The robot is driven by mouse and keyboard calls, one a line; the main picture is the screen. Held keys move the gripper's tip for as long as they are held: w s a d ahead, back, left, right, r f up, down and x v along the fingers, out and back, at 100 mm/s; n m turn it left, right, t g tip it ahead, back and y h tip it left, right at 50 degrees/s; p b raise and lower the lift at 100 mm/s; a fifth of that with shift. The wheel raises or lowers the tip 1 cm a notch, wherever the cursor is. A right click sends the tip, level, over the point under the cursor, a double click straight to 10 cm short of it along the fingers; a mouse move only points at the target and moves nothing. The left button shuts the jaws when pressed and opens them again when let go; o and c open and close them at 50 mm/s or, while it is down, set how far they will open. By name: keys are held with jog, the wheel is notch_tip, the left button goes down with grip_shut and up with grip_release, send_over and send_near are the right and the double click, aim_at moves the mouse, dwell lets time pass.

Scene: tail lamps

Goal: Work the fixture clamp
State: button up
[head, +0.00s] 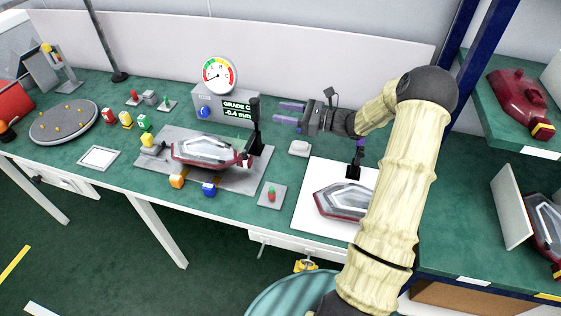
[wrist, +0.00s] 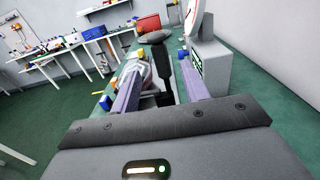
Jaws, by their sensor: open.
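The fixture clamp (head: 254,128) is black, with its lever standing upright at the right end of a grey fixture plate (head: 232,180). A red and clear tail lamp (head: 205,151) lies on that plate. My gripper (head: 283,112) is open and empty, with purple fingers pointing left, just right of the clamp lever in the head view. In the wrist view the black clamp lever (wrist: 157,58) with its broad rounded top shows ahead, between the lines of my two fingers (wrist: 160,88). I see no contact with it. The clamp's base is partly hidden there.
A grey gauge box (head: 222,105) with a round dial (head: 219,75) stands behind the fixture. A second lamp (head: 343,201) lies on a white mat (head: 312,222) at the right, beside another black upright piece (head: 355,162). Orange (head: 177,181) and blue (head: 209,189) knobs sit at the fixture's front.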

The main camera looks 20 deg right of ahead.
jog(key=v, duration=0.6)
jog(key=s+a+r+n+g+h+p, duration=0.1)
jog(key=s+a+n+g+h+p, duration=0.3)
jog(key=s+a+n+g+h, duration=0.1)
jog(key=s+a+r+n+g+h+p, duration=0.2)
jog(key=s+a+n+g+h+p, duration=0.2)
jog(key=s+a+n, duration=0.4)
jog(key=shift+s+r+n+g+h, duration=0.25)
jog(key=shift+s+n+g+h, duration=0.4)
jog(key=shift+s, duration=1.5)
jog(key=shift+a+n, duration=0.15)
jog(key=shift+n, duration=0.1)
jog(key=shift+p, duration=0.3)
